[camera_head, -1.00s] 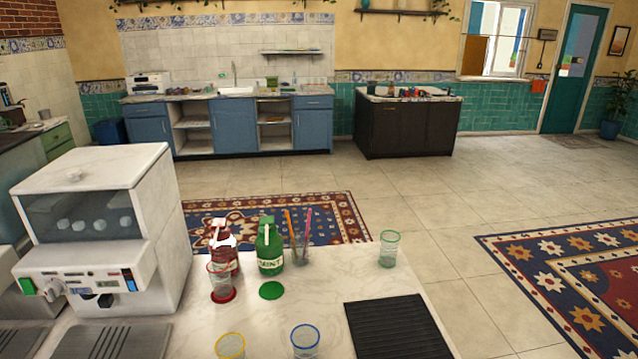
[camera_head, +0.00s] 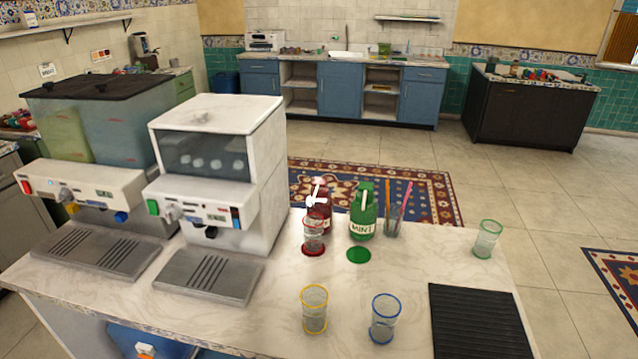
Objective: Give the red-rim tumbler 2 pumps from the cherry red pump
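The red-rim tumbler (camera_head: 313,236) is a clear glass standing upright on a red round mat (camera_head: 313,251) on the marble counter. The cherry red pump (camera_head: 318,204) is a dark red bottle with a white pump head, directly behind the tumbler and partly hidden by it. The pump's spout seems to sit above or just behind the tumbler's rim; I cannot tell which. The tumbler's contents are too small to make out. Neither of my grippers shows in the head view.
A green mint pump (camera_head: 362,214) stands right of the red one, behind a green mat (camera_head: 359,255). Yellow-rim (camera_head: 314,309), blue-rim (camera_head: 384,318) and green-rim (camera_head: 487,239) tumblers stand around. A black ribbed mat (camera_head: 480,322) lies at right. A white machine (camera_head: 222,180) stands left.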

